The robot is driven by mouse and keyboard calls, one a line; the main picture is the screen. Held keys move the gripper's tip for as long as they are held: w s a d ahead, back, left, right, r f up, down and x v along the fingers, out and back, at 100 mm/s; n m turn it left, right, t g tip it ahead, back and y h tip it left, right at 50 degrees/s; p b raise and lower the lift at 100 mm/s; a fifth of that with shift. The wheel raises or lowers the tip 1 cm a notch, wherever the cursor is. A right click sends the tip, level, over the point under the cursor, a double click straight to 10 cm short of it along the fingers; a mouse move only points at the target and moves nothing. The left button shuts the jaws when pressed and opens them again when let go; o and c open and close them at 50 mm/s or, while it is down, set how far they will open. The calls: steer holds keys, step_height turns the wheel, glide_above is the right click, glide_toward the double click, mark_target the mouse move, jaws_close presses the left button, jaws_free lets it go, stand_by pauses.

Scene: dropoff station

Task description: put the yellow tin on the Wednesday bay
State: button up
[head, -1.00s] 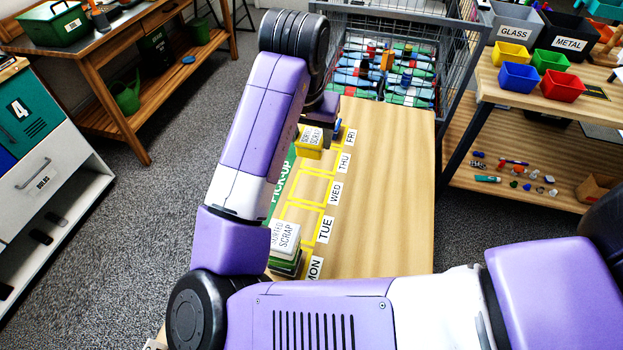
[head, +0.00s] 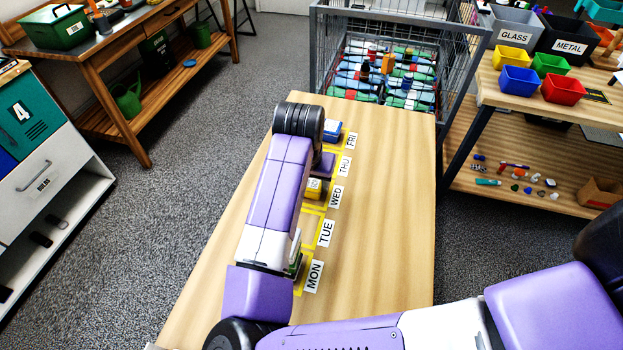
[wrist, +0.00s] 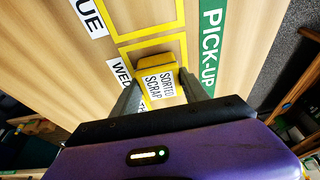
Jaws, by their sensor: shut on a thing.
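The yellow tin (head: 313,188) has a white top label and also shows in the wrist view (wrist: 155,71), where the label reads SORTED SCRAP. My gripper (wrist: 162,88) is shut on it, with one finger on each side. The tin is at the yellow-outlined Wednesday bay (wrist: 183,47), beside the WED label (head: 336,197). The wrist view shows the bay's yellow line around the tin's far side. I cannot tell whether the tin touches the table. My arm hides part of the bay in the head view.
A blue tin (head: 333,130) stands at the Friday bay. A green tin (head: 294,264) near the MON label is mostly hidden by my arm. The Tuesday bay (head: 314,228) looks empty where visible. The table's right side is clear. A wire cage (head: 455,60) stands behind the table.

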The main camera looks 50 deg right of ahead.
steer(key=shift+f, duration=0.1)
steer(key=o, duration=1.5)
steer(key=shift+c, duration=0.2)
steer(key=v, duration=1.2)
